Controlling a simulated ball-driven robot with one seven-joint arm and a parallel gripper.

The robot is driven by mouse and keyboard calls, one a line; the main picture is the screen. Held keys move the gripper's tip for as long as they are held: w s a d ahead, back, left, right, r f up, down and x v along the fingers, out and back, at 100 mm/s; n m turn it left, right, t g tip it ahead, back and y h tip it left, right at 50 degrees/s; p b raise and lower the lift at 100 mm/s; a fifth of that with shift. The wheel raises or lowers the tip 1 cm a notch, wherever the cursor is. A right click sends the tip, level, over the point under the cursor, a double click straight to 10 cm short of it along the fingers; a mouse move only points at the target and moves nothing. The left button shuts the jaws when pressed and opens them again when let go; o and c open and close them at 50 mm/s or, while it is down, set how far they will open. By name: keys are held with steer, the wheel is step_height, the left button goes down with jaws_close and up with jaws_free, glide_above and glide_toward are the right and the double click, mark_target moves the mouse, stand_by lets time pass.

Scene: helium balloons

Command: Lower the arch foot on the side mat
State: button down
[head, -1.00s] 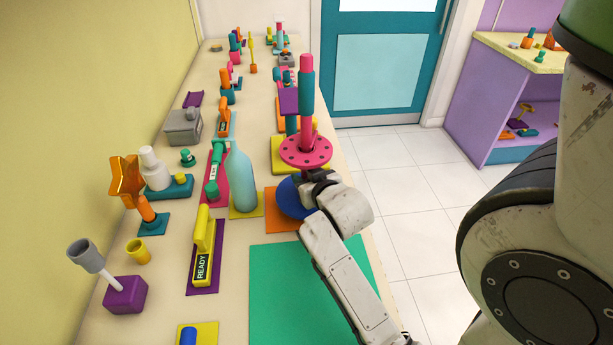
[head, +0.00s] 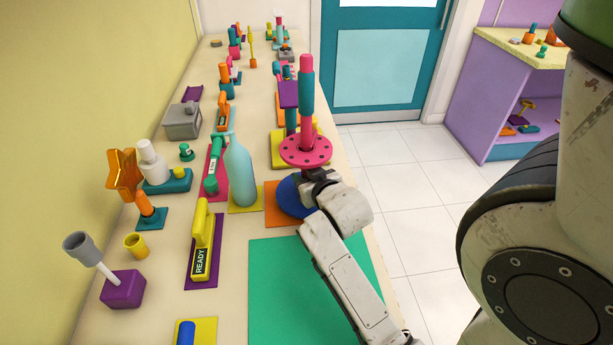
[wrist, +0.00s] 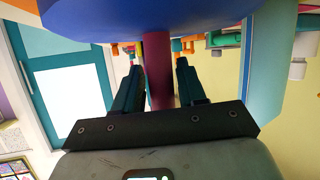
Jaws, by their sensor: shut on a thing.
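The arch foot seems to be the upright piece with a pink post with a teal sleeve (head: 307,95), a pink holed disc (head: 305,151) and a round blue base (head: 290,197). My gripper (head: 318,178) is shut on its post below the pink disc. In the wrist view, the post (wrist: 158,75) stands between my gripper's fingers (wrist: 160,85), beside the blue base (wrist: 165,18). An orange mat (head: 272,212) lies partly under the blue base. I cannot tell whether base and mat touch. A large green mat (head: 275,290) lies nearer; which is the side mat is unclear.
A pale blue bottle (head: 240,180) stands on a yellow mat just left of the base. A purple block on a teal post (head: 289,95) stands close behind. A yellow READY handle (head: 201,240) lies at left. The table's right edge is close to my arm.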

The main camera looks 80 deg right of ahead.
steer(key=shift+f+b, duration=0.3)
steer(key=shift+b, duration=0.05)
steer(key=c, duration=0.6)
jaws_free()
steer(key=shift+f, duration=0.15)
steer(key=shift+o, duration=0.2)
steer(key=shift+f, duration=0.3)
steer(key=b+v, duration=0.1)
steer(key=v, duration=1)
steer(key=shift+r, duration=0.25)
